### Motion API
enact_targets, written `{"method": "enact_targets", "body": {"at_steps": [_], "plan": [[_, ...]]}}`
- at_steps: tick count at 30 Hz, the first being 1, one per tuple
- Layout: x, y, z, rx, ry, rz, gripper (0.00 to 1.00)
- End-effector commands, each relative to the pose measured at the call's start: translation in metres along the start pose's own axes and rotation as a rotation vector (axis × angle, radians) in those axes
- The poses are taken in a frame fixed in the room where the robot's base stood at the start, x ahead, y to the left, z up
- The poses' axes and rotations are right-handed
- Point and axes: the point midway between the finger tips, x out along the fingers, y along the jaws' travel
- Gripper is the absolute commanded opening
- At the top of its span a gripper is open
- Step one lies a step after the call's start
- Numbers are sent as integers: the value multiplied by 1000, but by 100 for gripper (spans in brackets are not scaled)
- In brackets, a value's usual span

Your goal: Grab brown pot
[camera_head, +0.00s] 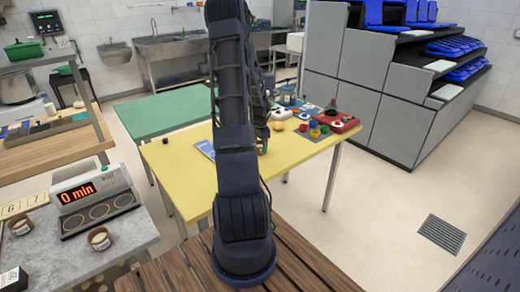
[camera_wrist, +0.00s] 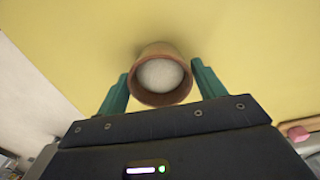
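A small brown pot (camera_wrist: 160,92) with a pale, whitish inside shows in the wrist view, over the yellow table top. My gripper (camera_wrist: 161,74) has its two green fingers on either side of the pot, the tips reaching past its rim. The fingers lie very close to the pot's sides; I cannot tell whether they press on it. I also cannot tell whether the pot rests on the table. In the head view my arm hides this pot and most of my gripper.
The yellow table (camera_head: 185,175) carries a red tray (camera_head: 338,122) and small coloured items at its right end. A green table (camera_head: 165,110) stands behind. Two brown cups (camera_head: 99,238) are on the grey counter at left, beside a timer (camera_head: 80,192). A pink block (camera_wrist: 298,133) is at lower right.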

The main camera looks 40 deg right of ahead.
Motion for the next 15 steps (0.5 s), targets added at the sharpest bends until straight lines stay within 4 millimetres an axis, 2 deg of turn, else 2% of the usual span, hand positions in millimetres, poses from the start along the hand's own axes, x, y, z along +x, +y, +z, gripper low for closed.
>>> {"method": "enact_targets", "body": {"at_steps": [1, 5, 15], "plan": [[0, 0, 0, 0, 0, 0, 59], [0, 0, 0, 0, 0, 0, 35], [-7, -1, 0, -1, 1, -1, 35]]}}
